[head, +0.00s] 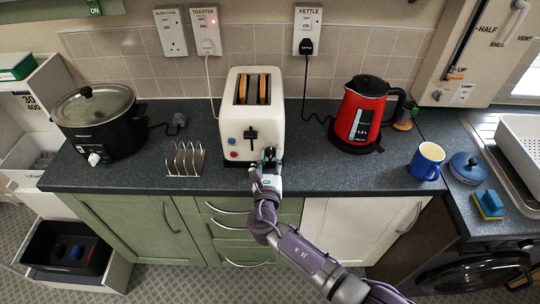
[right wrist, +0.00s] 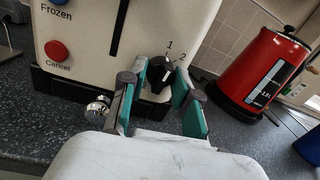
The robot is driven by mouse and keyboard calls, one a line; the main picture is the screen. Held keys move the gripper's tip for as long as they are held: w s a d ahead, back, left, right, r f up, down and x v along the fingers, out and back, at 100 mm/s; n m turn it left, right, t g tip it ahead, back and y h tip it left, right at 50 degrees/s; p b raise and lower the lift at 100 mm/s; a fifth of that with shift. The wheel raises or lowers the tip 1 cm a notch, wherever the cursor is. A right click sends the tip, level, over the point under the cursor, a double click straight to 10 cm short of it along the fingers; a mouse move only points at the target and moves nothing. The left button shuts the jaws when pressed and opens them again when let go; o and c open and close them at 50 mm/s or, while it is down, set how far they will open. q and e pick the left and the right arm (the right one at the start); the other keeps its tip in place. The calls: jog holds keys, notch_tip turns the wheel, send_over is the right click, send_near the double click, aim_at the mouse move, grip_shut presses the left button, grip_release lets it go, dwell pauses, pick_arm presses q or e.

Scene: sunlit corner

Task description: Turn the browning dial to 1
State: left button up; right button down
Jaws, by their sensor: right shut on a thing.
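The white toaster (head: 250,112) stands on the dark counter with two slices of bread in its slots. Its black browning dial (right wrist: 160,70) is low on the front face, with the numbers 1 and 2 printed above and to its right. My right gripper (head: 268,160) is at the toaster's lower right front. In the right wrist view its teal-padded fingers (right wrist: 161,84) are on either side of the dial and shut on it. The dial's pointer is too dark to read. My left gripper is not in view.
A blue button (head: 231,141) and a red Cancel button (right wrist: 57,51) are left of the toaster's lever slot (right wrist: 118,28). A toast rack (head: 185,160) stands to the left, a red kettle (head: 362,115) to the right. Bare counter (head: 310,160) lies between toaster and kettle.

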jog(key=shift+f+n, duration=0.15)
jog(key=shift+n, duration=0.55)
jog(key=shift+s, duration=0.1)
jog(key=c, duration=0.8)
grip_release()
jog(key=shift+c, duration=0.2)
jog(key=s, duration=1.2)
jog(key=shift+a, duration=0.3)
